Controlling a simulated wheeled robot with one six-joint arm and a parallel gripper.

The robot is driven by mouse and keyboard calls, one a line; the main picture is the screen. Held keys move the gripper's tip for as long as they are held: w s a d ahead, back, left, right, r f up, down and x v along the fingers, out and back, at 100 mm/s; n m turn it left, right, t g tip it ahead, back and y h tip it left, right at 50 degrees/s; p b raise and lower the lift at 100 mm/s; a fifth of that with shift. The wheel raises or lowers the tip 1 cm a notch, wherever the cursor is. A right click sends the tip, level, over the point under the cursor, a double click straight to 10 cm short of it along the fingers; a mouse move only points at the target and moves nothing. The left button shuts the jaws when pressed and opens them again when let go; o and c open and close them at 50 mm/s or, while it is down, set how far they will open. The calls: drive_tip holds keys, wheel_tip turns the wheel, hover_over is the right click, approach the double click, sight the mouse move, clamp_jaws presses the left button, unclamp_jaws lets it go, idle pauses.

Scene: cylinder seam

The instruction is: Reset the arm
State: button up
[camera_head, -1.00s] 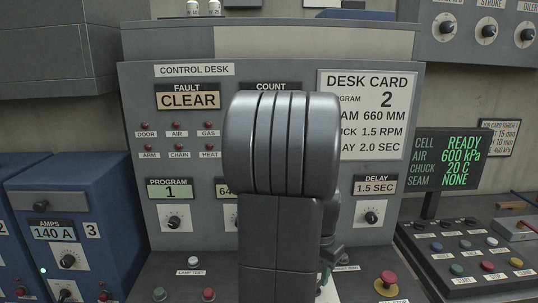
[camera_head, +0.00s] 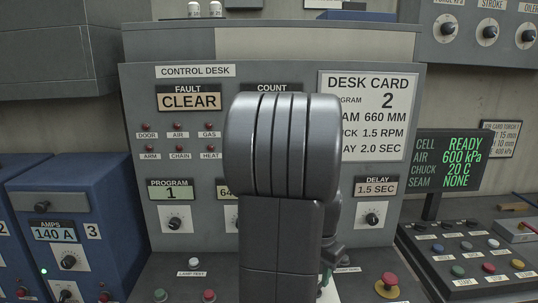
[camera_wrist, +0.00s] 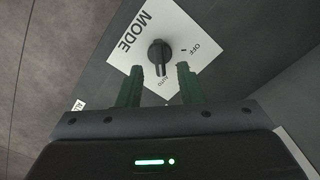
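In the wrist view my gripper (camera_wrist: 158,84) has its two green fingers spread apart with nothing between them. A black MODE knob (camera_wrist: 160,55) on a white plate (camera_wrist: 183,22) lies just beyond the fingertips, between their lines. Its pointer end is towards the AUTO mark, and OFF is printed to its right. I cannot tell how far the fingertips are from the knob. In the head view my grey arm stands upright before the control desk (camera_head: 222,130) and hides its middle and most of my gripper.
The desk has a PROGRAM dial (camera_head: 174,223), a DELAY dial (camera_head: 372,219) and a red mushroom button (camera_head: 387,285). The FAULT display (camera_head: 188,101) reads CLEAR. Blue power units (camera_head: 90,215) stand at left. A READY screen (camera_head: 453,160) and a button panel (camera_head: 470,258) are at right.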

wheel_tip(320, 180, up, 11)
wheel_tip(320, 180, down, 14)
drive_tip(key=shift+r, duration=0.15)
drive_tip(key=shift+f, duration=0.35)
drive_tip(key=n, duration=0.8)
drive_tip(key=shift+r+n, duration=0.1)
drive_tip(key=shift+n, duration=0.3)
wheel_tip(320, 180, up, 12)
drive_tip(key=shift+a, duration=0.1)
